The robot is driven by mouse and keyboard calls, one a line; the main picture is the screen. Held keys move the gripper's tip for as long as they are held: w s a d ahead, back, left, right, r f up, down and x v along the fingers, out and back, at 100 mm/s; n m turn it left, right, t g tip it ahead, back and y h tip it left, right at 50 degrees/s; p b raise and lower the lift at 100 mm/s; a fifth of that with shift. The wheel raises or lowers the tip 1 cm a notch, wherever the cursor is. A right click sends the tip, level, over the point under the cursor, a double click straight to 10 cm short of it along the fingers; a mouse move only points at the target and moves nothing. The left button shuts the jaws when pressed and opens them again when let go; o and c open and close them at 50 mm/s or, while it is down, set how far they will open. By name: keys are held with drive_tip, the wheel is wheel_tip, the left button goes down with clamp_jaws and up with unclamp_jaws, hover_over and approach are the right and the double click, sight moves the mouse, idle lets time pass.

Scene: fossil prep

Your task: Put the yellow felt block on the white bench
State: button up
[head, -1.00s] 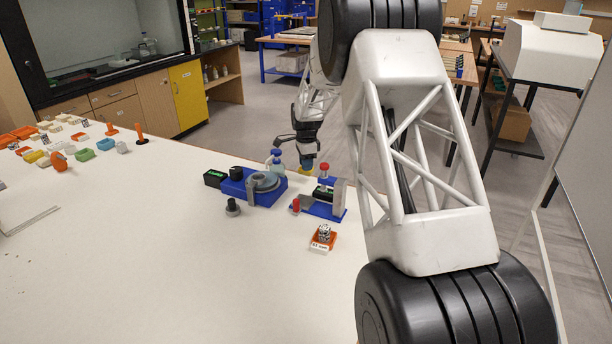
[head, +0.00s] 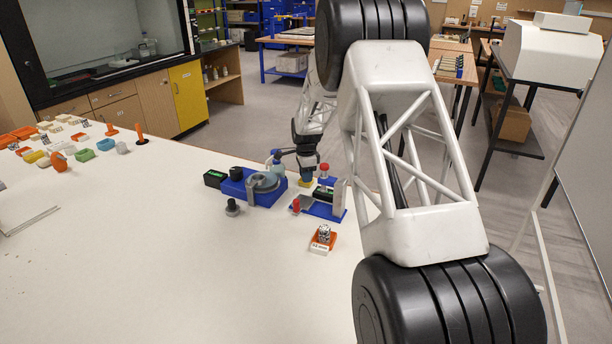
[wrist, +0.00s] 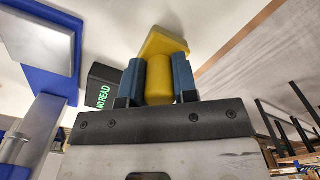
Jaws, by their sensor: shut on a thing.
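The yellow felt block (wrist: 165,42) shows in the wrist view as a flat yellow pad with a rounded yellow grip. My gripper (wrist: 159,80) is shut on that grip between its two blue fingers. In the head view, my gripper (head: 307,168) is behind the blue stand with the red knob, near the bench's far edge. A little yellow of the block shows under it. The white bench (head: 150,250) spreads under and in front of it. Whether the block touches the bench, I cannot tell.
Close by are a blue stand with a red knob (head: 324,167), a blue fixture with a grey disc (head: 264,181) and a small orange tray (head: 322,240). A dark box reading "NO READ" (wrist: 103,85) is left of the fingers. The front bench is largely clear.

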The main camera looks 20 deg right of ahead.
drive_tip(key=shift+f, duration=0.15)
drive_tip(key=o, duration=0.9)
wheel_tip(320, 180, up, 12)
drive_tip(key=shift+r, duration=0.15)
idle(0.4)
drive_tip(key=shift+s+r, duration=0.1)
idle(0.5)
